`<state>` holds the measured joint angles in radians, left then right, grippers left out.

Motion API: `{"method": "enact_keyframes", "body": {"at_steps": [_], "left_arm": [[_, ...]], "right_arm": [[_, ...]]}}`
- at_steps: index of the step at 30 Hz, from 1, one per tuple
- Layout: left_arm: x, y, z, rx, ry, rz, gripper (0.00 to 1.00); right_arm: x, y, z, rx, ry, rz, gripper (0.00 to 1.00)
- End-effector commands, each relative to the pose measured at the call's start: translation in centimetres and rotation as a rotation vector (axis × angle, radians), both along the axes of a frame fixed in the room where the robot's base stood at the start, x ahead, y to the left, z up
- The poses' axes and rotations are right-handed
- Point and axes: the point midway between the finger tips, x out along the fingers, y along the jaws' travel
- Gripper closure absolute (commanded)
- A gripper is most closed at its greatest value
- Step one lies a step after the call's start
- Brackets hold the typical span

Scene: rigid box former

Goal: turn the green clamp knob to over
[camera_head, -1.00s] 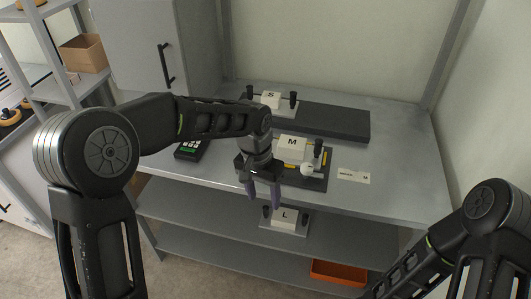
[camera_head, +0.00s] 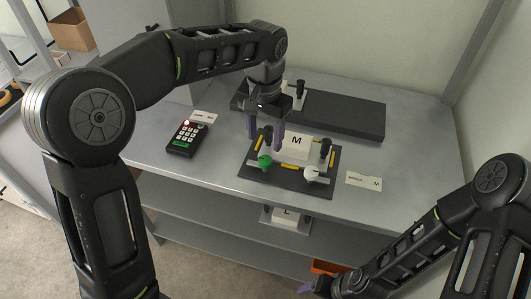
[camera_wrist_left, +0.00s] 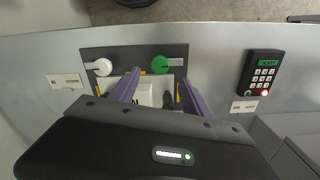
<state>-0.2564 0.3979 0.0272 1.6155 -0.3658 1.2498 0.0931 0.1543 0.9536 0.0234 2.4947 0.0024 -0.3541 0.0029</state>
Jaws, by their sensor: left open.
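The green clamp knob (camera_head: 264,161) is on the front left of a dark fixture plate (camera_head: 285,186). It also shows in the left wrist view (camera_wrist_left: 160,65), with a pale strip beside it on the right. A white knob (camera_head: 311,174) is at the plate's front right. A white block marked M (camera_head: 297,146) sits on the plate behind the knobs. My left gripper (camera_head: 265,138) is open and empty, fingers pointing down, above the plate and just behind the green knob. My right gripper (camera_head: 314,287) is partly seen low in the head view; its opening is unclear.
A keypad (camera_head: 187,139) stands left of the plate, and a label card (camera_head: 363,181) lies to its right. A dark slab (camera_head: 340,119) with another fixture is behind. The bench's right side is clear.

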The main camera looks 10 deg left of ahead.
Motion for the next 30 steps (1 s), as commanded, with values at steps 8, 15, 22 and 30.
{"method": "enact_keyframes", "body": {"at_steps": [8,15,22,30], "left_arm": [[-0.1,0.1,-2.4,0.002,0.005,0.001,0.45],[-0.1,0.1,-6.1,0.002,0.005,0.000,0.45],[0.0,0.0,-7.8,0.000,0.001,0.000,0.45],[0.0,0.0,-7.8,0.000,0.001,0.000,0.48]], "right_arm": [[0.0,0.0,0.3,-0.001,0.000,0.000,0.33],[0.0,0.0,0.8,-0.002,0.002,-0.002,0.33],[-0.1,-0.1,0.9,-0.003,0.003,-0.001,0.33],[-0.1,-0.1,0.8,-0.003,0.003,-0.001,0.33]]}}
